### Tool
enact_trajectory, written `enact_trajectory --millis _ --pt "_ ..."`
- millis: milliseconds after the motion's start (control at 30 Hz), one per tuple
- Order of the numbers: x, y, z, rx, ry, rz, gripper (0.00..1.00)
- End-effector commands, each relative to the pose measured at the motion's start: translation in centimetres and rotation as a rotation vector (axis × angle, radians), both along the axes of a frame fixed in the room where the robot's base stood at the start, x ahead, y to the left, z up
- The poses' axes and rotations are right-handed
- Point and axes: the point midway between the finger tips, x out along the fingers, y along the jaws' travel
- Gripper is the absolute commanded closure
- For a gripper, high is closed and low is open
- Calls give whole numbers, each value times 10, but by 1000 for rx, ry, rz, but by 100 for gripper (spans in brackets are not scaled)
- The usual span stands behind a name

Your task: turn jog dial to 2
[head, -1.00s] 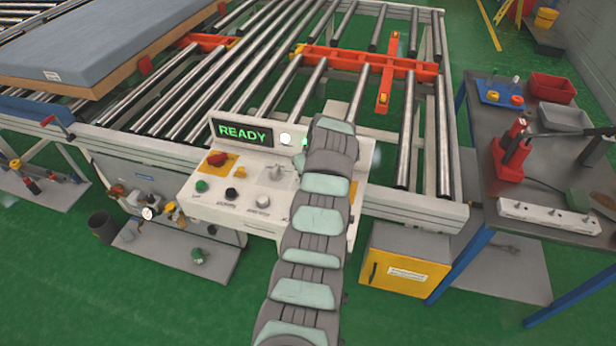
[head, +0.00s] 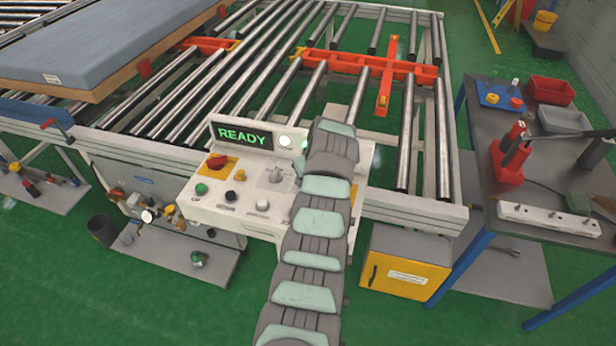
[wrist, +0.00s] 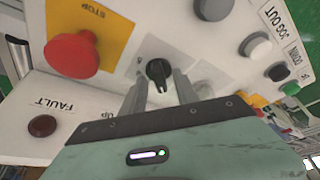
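In the wrist view a black dial (wrist: 159,72) with a pointed handle stands on a pale plate of the control panel. My gripper (wrist: 158,90) is open, with one finger on each side of the dial. I cannot tell whether either finger touches it. Small markings by the dial are too blurred to read. In the head view my arm covers the right part of the control panel (head: 180,203), hiding the dial and my gripper's fingers.
A red STOP button (wrist: 72,56) and a FAULT lamp (wrist: 42,126) are close by in the wrist view. A JOG OUT button (wrist: 256,46) is on the other side. The display (head: 242,137) reads READY. Rollers (head: 245,75) lie behind the panel.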

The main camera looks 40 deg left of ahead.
Motion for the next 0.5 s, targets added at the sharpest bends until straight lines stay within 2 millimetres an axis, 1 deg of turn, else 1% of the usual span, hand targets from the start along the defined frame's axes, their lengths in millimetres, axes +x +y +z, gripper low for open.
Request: enact_trajectory --millis 133,267,467,500 --pt "0 -2 7 2 -4 -1 64" --pt "-2 -7 19 1 -2 -1 64" --pt "-6 -19 51 3 -5 -2 64" --pt "-7 -22 59 3 -5 -2 64"
